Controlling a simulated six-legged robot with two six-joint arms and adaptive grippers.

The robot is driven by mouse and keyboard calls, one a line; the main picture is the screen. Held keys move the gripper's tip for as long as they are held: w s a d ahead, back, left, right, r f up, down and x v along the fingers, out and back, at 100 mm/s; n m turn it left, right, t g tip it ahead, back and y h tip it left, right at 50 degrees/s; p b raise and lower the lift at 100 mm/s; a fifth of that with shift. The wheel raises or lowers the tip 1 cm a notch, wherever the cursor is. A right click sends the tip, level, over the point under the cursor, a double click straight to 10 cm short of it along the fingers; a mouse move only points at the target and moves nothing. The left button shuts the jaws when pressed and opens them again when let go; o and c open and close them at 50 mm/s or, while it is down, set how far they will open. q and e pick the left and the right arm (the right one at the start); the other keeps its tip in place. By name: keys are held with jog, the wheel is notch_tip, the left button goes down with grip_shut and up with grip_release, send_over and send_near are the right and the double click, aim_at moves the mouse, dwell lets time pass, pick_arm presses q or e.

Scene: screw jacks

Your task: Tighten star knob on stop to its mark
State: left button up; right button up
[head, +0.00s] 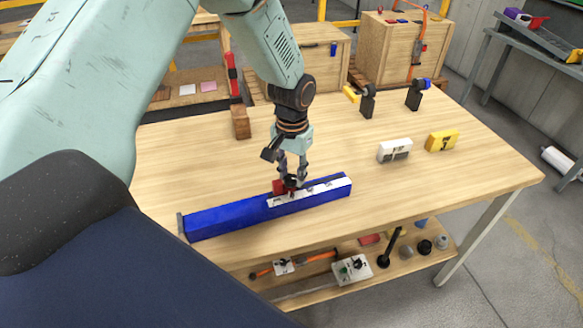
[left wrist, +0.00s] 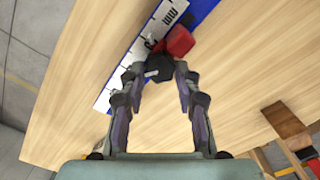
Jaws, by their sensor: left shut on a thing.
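A long blue rail (head: 230,218) lies across the front of the wooden table. A white scale strip (head: 325,188) runs along its right part; the strip shows large in the left wrist view (left wrist: 128,65). A red stop (head: 279,187) sits on the rail beside the scale; it is also in the left wrist view (left wrist: 180,41). The dark star knob (left wrist: 158,68) is at the stop's side. My left gripper (head: 291,179) points down over the stop, its fingers on either side of the knob and shut on it (left wrist: 158,75). The knob's mark cannot be made out. My right gripper is not in view.
A white block (head: 394,150) and a yellow block (head: 442,141) stand to the right. Two black stands (head: 368,101) (head: 414,96) are at the back. A wooden block with a red top (head: 240,122) stands at the back left. The table's right side is mostly clear.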

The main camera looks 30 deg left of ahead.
aim_at(293, 177)
pick_arm(q)
jog(key=m+p, duration=0.1)
jog(key=m, duration=0.1)
jog(key=shift+r+m, duration=0.1)
jog(key=shift+m, duration=0.3)
jog(key=m+p, duration=0.1)
jog(key=m, duration=0.2)
jog(key=shift+d+m, duration=0.1)
jog(key=shift+m, duration=0.2)
jog(key=m+p, duration=0.1)
jog(key=m, duration=0.3)
jog(key=shift+m, duration=0.3)
jog(key=shift+d+m, duration=0.1)
jog(key=shift+m, duration=1.8)
jog(key=o, duration=1.1)
jog(key=shift+o, duration=0.2)
jog(key=shift+s, duration=0.1)
notch_tip(293, 177, up, 12)
